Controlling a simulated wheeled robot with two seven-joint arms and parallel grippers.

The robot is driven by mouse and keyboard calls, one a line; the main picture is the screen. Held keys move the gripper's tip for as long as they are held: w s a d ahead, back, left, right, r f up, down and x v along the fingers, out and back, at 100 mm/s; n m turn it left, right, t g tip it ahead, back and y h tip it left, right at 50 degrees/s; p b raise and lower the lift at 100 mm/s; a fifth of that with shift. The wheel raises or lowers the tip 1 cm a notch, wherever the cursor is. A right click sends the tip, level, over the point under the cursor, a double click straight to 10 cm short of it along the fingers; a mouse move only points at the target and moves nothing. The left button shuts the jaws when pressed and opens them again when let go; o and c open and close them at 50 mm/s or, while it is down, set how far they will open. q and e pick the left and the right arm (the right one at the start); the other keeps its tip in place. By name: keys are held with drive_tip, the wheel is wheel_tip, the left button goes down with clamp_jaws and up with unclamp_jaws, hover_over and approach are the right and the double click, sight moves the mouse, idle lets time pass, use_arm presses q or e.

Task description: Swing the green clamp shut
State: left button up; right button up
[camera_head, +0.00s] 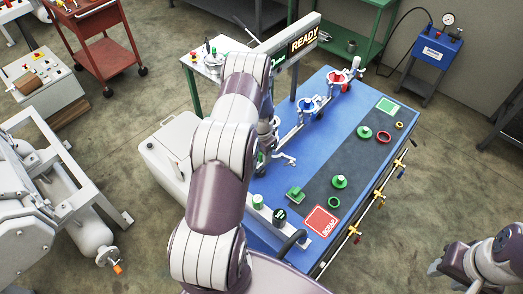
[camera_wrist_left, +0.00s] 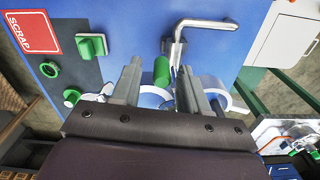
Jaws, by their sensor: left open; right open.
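The green clamp shows in the left wrist view as a green grip (camera_wrist_left: 161,72) standing between the two fingers of my left gripper (camera_wrist_left: 160,68). The fingers are apart, with a gap on each side of the grip. White-and-blue round parts (camera_wrist_left: 153,97) sit close behind it, partly covered by the fingers. In the head view my left arm hides most of the clamp; only a bit of green (camera_head: 261,157) shows beside the arm. I cannot tell how far the clamp is swung. My right gripper (camera_head: 438,266) is open and empty, right of the table.
A bent metal lever (camera_wrist_left: 181,42) stands close to the left fingers. On the blue table (camera_head: 338,116), the blue clamp (camera_head: 309,106) and red clamp (camera_head: 338,78) lie further back. Green parts (camera_head: 340,182) and the red scrap square (camera_head: 321,221) are to the right.

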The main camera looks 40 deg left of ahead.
sight(276, 159)
use_arm(q)
drive_tip(key=shift+a+f, duration=0.2)
drive_tip(key=shift+f, duration=0.05)
drive_tip(key=shift+d+r, duration=0.1)
clamp_jaws()
drive_tip(key=shift+w+d+f+n+b, duration=0.2)
drive_tip(key=shift+d+n+b, duration=0.15)
drive_tip(key=shift+n+b, duration=0.55)
drive_tip(key=shift+w+d+r+n+b, duration=0.1)
drive_tip(key=shift+w+d+n+b, duration=0.2)
drive_tip(key=shift+n+b, duration=0.55)
drive_tip(key=shift+w+d+r+n+b, duration=0.1)
drive_tip(key=shift+w+d+n+b, duration=0.2)
drive_tip(key=shift+n+b, duration=0.5)
drive_tip(key=shift+w+d+n+b, duration=0.3)
drive_tip(key=shift+n+b, duration=0.2)
drive_tip(key=shift+n, duration=0.65)
drive_tip(key=shift+w, duration=0.1)
unclamp_jaws()
